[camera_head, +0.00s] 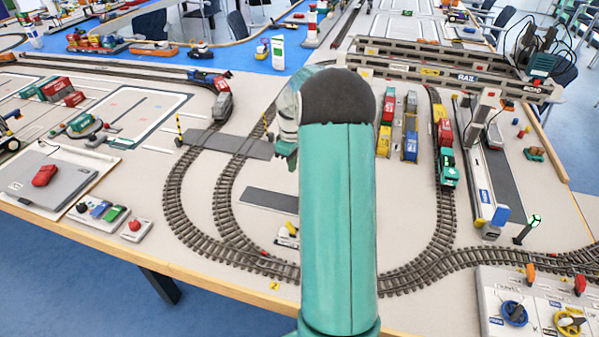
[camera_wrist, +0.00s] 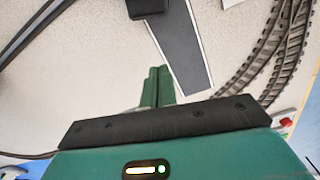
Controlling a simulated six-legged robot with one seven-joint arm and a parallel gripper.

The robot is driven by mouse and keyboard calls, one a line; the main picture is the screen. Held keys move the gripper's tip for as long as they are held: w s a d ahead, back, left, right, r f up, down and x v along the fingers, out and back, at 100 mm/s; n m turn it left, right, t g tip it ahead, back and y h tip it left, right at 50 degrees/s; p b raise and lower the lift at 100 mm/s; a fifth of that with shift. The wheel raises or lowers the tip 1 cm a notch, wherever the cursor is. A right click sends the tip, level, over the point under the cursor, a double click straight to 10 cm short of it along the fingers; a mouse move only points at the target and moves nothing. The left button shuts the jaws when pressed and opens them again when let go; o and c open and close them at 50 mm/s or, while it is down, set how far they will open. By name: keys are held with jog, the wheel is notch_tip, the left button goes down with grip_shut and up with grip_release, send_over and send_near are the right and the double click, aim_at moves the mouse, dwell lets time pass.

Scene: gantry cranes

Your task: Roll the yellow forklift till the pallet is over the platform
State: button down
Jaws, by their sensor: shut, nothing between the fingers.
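A small yellow vehicle with dark wheels (camera_head: 9,128), cut off by the left edge of the head view, looks like the forklift, but it is too small to be sure. A small white and yellow item (camera_head: 288,234) stands partly behind my arm, and I cannot tell what it is. I cannot make out a pallet. A flat dark grey strip (camera_head: 270,200) lies inside the track curve, and I cannot tell whether it is the platform. In the wrist view, my gripper (camera_wrist: 162,84) has its green fingers together and empty, near a dark strip with pale edges (camera_wrist: 184,50).
Curved track (camera_head: 190,205) loops around the front middle, with more track in the wrist view (camera_wrist: 275,50). Colourful train wagons (camera_head: 410,125) stand to the right of my arm. A white crane (camera_head: 480,125) and a control panel (camera_head: 535,305) are farther right. A black box (camera_wrist: 147,8) sits at the strip's end.

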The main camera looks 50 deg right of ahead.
notch_tip(320, 180, down, 8)
jog(key=shift+w+a+f, duration=0.15)
jog(key=s, duration=0.1)
jog(key=s+d, duration=0.1)
jog(key=s, duration=0.1)
jog(key=shift+s, duration=0.55)
jog(key=shift+w, duration=0.1)
jog(key=shift+s+d, duration=0.25)
jog(key=shift+s, duration=0.7)
